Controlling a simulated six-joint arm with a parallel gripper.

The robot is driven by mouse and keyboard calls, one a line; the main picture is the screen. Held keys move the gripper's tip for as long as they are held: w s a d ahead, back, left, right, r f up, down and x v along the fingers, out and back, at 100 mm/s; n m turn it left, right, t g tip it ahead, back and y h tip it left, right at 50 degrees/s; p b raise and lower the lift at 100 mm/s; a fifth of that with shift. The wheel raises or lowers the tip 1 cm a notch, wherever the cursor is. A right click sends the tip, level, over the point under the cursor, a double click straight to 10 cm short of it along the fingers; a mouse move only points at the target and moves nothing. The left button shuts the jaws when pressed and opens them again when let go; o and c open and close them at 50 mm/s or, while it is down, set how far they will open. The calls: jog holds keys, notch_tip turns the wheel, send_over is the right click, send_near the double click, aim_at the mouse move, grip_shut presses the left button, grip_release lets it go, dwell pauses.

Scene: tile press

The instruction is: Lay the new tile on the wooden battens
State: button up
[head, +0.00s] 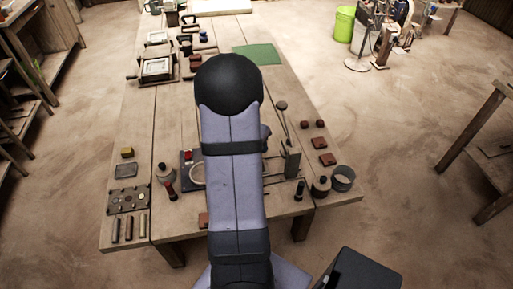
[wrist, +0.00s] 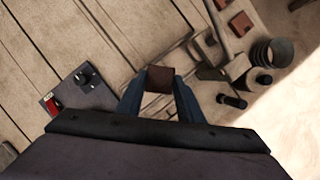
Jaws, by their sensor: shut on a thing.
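My gripper (wrist: 159,85) is shut on a small reddish-brown tile (wrist: 160,78), held between its fingertips in the wrist view. The tile is above the plank table, and I cannot tell its exact height. In the head view my own arm hides the gripper and the held tile. I cannot make out the wooden battens for certain; pale strips show partly behind the fingers in the wrist view.
Loose red tiles (head: 327,159) lie at the table's right. Three short bars (head: 129,228) lie at the left front. A green mat (head: 258,54) lies farther back, with bare planks around it.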

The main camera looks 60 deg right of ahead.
jog(key=w+a+b, duration=0.3)
jog(key=w+a, duration=0.1)
jog(key=s+a+m+g+y, duration=0.1)
jog(key=s+a+m+g, duration=0.25)
jog(key=s+m, duration=0.5)
jog(key=shift+m, duration=0.25)
jog(key=shift+w+a+f+b, duration=0.1)
jog(key=shift+w+f+b, duration=0.1)
jog(key=shift+f, duration=2.45)
jog(key=shift+w+a+f+b, duration=0.1)
jog(key=shift+f+b, duration=0.05)
jog(key=shift+f, duration=2.45)
jog(key=shift+f, duration=0.15)
jog(key=o, duration=1.1)
jog(key=shift+o, duration=0.2)
